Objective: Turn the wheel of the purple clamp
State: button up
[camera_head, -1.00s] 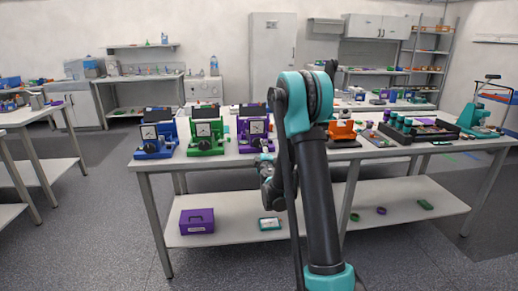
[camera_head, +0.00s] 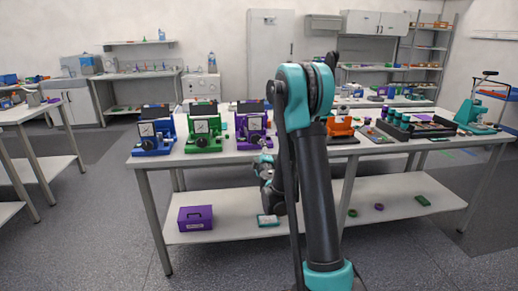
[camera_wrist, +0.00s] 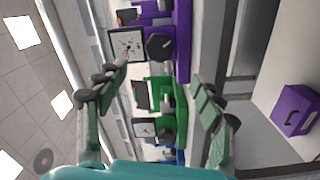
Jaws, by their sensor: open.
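The purple clamp (camera_head: 252,125) stands on the table, at the right end of a row of three clamps. Its dark wheel (camera_head: 255,139) is on the front, below a square dial. In the wrist view the purple clamp (camera_wrist: 183,40) lies sideways at the top, with the black wheel (camera_wrist: 159,47) beside the dial. My gripper (camera_wrist: 160,82) is open and empty, its green-padded fingers wide apart. The wheel appears ahead of the gap between them, not touched. In the head view my gripper (camera_head: 264,166) is low at the table's front edge, partly hidden by my arm.
The green clamp (camera_head: 203,130) and blue clamp (camera_head: 153,133) stand left of the purple one. An orange device (camera_head: 340,128) is to the right. A purple box (camera_head: 195,218) sits on the lower shelf (camera_head: 240,212). The floor before the table is clear.

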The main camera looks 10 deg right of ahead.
aim_at(256, 140)
jog(key=w+m, duration=0.3)
jog(key=w, duration=0.1)
jog(key=w+m, duration=0.3)
jog(key=w, duration=0.2)
jog(key=w+m, duration=0.4)
jog(key=shift+w+r, duration=0.1)
jog(key=shift+w, duration=0.15)
dwell(0.6)
jog(key=shift+c, duration=0.4)
jog(key=c, duration=1.1)
jog(key=shift+n, duration=0.6)
jog(key=o, duration=1.2)
